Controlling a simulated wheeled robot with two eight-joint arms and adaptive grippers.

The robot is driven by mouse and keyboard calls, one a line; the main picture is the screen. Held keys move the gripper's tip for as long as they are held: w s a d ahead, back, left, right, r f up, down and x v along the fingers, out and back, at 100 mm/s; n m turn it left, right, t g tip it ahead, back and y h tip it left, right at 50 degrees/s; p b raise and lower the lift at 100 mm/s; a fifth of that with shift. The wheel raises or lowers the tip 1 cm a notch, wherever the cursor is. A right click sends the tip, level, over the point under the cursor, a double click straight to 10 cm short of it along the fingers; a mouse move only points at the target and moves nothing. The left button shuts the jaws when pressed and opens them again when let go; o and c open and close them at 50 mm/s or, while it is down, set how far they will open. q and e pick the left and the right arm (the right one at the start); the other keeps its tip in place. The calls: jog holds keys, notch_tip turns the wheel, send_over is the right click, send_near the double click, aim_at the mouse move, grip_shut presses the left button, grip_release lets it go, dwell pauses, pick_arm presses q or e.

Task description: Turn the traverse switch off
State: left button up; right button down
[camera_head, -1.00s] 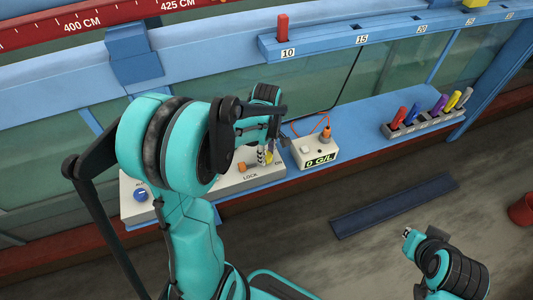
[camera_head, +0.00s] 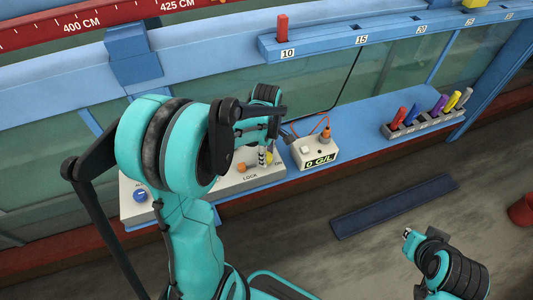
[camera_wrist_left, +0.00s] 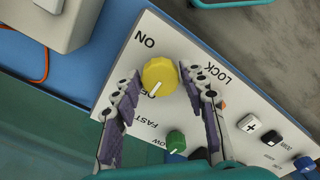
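The yellow knob (camera_wrist_left: 159,73) sits on the white control panel (camera_wrist_left: 212,62), between printed ON and partly hidden OFF labels. Its white mark points down-left in the left wrist view, toward the OFF lettering. My left gripper (camera_wrist_left: 160,78) is open, with one fingertip on each side of the knob and a narrow gap on both sides. In the head view my left gripper (camera_head: 264,151) is over the right end of the panel and hides much of the knob. My right gripper (camera_head: 408,235) is low at the right, away from the panel; its finger opening is unclear.
A green knob (camera_wrist_left: 176,141) and a blue knob (camera_head: 140,195) are on the same panel. A white 0 G/L box (camera_head: 316,151) with an orange cable stands right of it. A rack (camera_head: 425,124) of coloured pens stands farther right on the blue ledge.

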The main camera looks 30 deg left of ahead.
pick_arm(q)
jog(key=shift+o, duration=0.2)
notch_tip(320, 180, up, 12)
dwell(0.5)
dwell(0.4)
